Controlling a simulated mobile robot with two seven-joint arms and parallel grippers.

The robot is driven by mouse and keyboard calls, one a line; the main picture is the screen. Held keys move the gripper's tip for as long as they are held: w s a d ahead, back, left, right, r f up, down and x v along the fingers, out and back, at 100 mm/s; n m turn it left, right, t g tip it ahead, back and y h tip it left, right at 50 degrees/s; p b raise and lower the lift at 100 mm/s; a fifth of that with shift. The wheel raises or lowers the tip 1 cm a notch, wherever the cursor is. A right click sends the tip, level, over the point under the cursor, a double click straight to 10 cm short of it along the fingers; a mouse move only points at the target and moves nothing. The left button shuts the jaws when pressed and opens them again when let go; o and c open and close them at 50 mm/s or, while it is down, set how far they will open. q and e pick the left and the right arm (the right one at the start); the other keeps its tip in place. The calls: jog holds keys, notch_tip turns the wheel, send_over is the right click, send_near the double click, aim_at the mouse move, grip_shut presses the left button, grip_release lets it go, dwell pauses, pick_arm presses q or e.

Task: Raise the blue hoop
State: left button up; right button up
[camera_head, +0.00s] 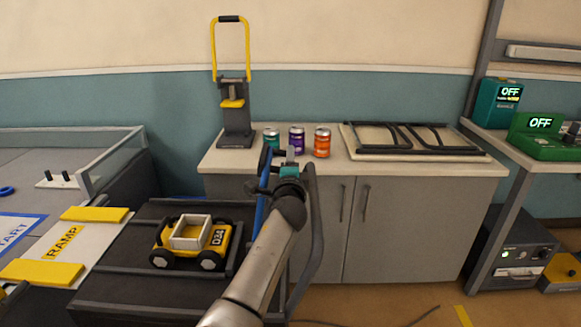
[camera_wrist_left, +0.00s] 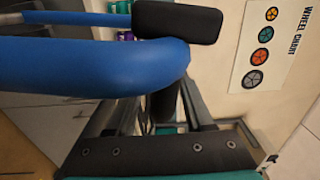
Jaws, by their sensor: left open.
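The blue hoop (camera_head: 262,192) shows as a narrow upright blue bar beside the dark cart, partly hidden by my left arm. In the left wrist view the blue hoop (camera_wrist_left: 90,66) is a thick blue tube crossing from the left edge and bending near the middle, close to the camera. My left gripper (camera_head: 286,160) is open, just right of the hoop's upper part. In the left wrist view its fingers (camera_wrist_left: 150,115) are partly hidden behind the tube; I cannot tell whether they touch it. My right gripper is not in view.
The dark cart (camera_head: 110,291) carries a yellow toy car (camera_head: 190,243). A dark curved rail (camera_head: 314,225) stands right of my arm. Behind is a cabinet counter (camera_head: 340,168) with several cans, a yellow-handled press (camera_head: 236,120) and a dark rack (camera_head: 410,138). Open floor lies right.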

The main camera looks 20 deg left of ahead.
pick_arm(q)
jog(key=shift+s, duration=0.15)
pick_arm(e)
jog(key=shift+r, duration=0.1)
pick_arm(q)
jog(key=p+v, duration=0.4)
jog(key=v, duration=1.1)
jog(key=shift+p, duration=0.4)
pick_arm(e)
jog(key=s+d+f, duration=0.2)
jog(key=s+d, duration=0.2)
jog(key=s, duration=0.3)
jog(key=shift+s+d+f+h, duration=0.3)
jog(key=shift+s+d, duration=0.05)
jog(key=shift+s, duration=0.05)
pick_arm(q)
jog(key=shift+f, duration=0.1)
